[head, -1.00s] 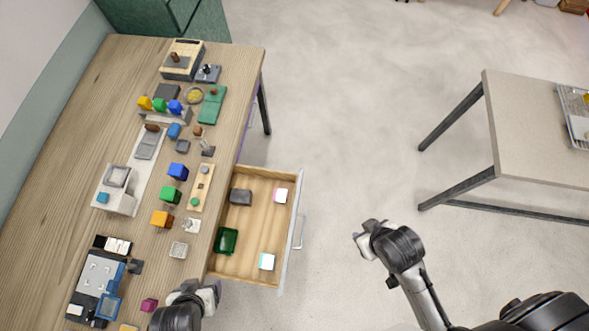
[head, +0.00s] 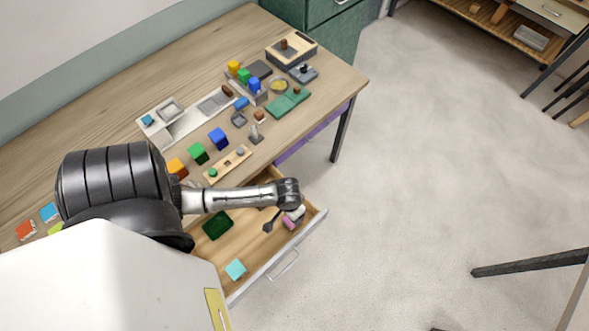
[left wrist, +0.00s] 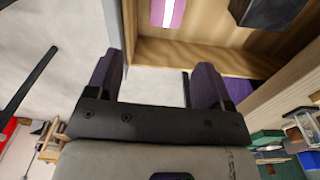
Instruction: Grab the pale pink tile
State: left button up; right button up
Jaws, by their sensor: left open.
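The pale pink tile (left wrist: 168,12) shows at the top edge of the left wrist view, pink with a bright white stripe and cut off by the frame. It lies in the open wooden drawer (head: 253,246). My left gripper (left wrist: 158,68) is open, with its two dark purple fingers apart and nothing between them. The tile is beyond the fingertips, apart from them. In the head view my left arm reaches over the drawer, and the gripper partly hides the tile near the drawer's far front corner. My right gripper is out of view.
A dark block (left wrist: 268,10) lies near the tile. A green tray (head: 217,225) and a cyan-topped tile (head: 236,269) lie elsewhere in the drawer. The drawer's front wall (head: 292,250) borders the tile's area. Coloured blocks (head: 219,138) stand on the desk.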

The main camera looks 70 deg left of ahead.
pick_arm(q)
jog(key=shift+n, duration=0.4)
jog(key=f, duration=0.3)
jog(key=a+f, duration=0.1)
jog(key=f, duration=0.2)
jog(key=w+f+b, duration=0.1)
jog(key=f, duration=0.3)
jog(key=shift+a, duration=0.25)
jog(key=shift+d+f+b, duration=0.1)
jog(key=shift+f+b, duration=0.25)
jog(key=shift+f, duration=2.85)
jog(key=c, duration=0.8)
jog(key=shift+r, duration=0.1)
